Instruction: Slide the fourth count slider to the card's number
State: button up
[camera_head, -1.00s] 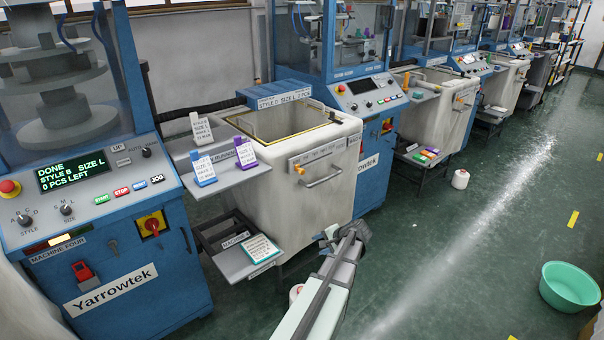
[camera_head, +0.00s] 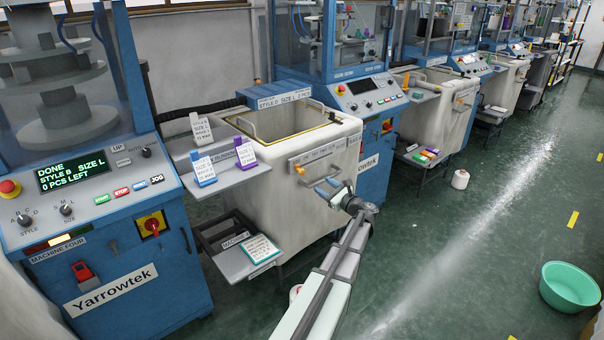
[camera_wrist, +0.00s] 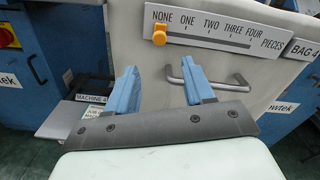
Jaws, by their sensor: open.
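The count slider's orange knob (camera_wrist: 159,34) sits at the left end of a white scale plate (camera_wrist: 215,32) reading NONE, ONE, TWO, THREE, FOUR, PIECES, under NONE. The knob also shows in the head view (camera_head: 299,169) on the front of the pale bin (camera_head: 262,185). My gripper (camera_wrist: 159,76) is open and empty, its blue fingers apart, below the knob in the wrist view. In the head view my gripper (camera_head: 328,187) is in front of the bin. A teal-edged card (camera_head: 261,249) lies on the lower shelf; its writing is too small to read.
A metal handle (camera_wrist: 216,84) is below the plate, partly behind the right finger. A "BAG 4" label (camera_wrist: 302,49) is at its right. Blue and purple card stands (camera_head: 203,168) (camera_head: 242,154) are on the upper shelf (camera_head: 232,176). The floor at right is clear around a green basin (camera_head: 570,287).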

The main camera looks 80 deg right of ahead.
aim_at(303, 173)
jog(key=shift+m, duration=0.3)
jog(key=x, duration=1.3)
jog(key=shift+w+d+f, duration=0.1)
jog(key=shift+w+d, duration=0.15)
jog(key=shift+w, duration=0.05)
jog(key=shift+c, duration=0.3)
grip_shut()
